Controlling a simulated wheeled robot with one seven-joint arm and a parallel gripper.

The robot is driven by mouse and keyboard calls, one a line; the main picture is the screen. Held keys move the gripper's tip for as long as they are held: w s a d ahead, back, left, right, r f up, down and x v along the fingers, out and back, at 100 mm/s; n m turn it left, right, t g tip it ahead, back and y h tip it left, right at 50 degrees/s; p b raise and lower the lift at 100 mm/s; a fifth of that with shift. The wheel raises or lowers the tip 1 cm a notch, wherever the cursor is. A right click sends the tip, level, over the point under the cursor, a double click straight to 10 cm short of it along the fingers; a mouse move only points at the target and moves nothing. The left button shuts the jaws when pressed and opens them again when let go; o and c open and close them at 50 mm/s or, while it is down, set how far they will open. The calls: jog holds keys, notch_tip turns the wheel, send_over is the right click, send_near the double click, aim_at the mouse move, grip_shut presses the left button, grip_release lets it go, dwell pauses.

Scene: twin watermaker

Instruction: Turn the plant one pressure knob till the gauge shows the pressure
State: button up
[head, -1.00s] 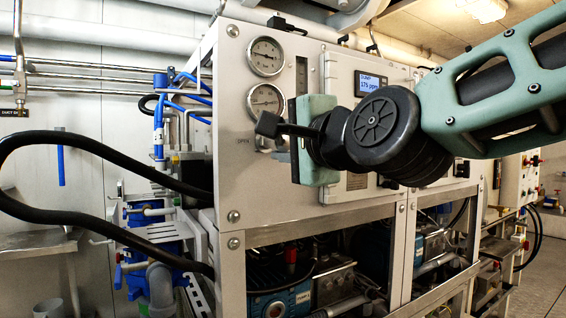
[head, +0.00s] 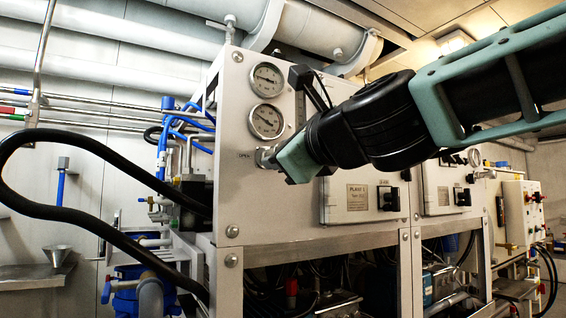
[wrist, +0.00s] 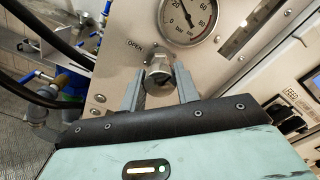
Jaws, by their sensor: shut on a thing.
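The pressure knob (wrist: 158,75) is a metal fitting on the panel, beside the word OPEN. In the wrist view my gripper (wrist: 159,82) has one finger on each side of it and is shut on it. In the head view my gripper (head: 268,157) meets the panel just below the gauges, and its body and fingers hide most of the knob. The lower gauge (head: 266,121) is round and white-faced, right above the knob. It also shows in the wrist view (wrist: 188,16), marked in bar up to 80, cut by the top edge. Its needle lies between 20 and 40.
An upper gauge (head: 266,79) sits above the lower one. A control box labelled PLANT 1 (head: 360,198) is right of the knob, partly behind my arm. A thick black hose (head: 60,140) loops out at the left. Large pipes (head: 240,15) run overhead.

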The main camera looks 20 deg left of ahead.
jog(key=shift+f+m, duration=0.15)
jog(key=shift+m, duration=0.45)
jog(key=o, duration=1)
jog(key=shift+b, duration=0.35)
jog(key=b+v, duration=0.5)
jog(key=v, duration=0.7)
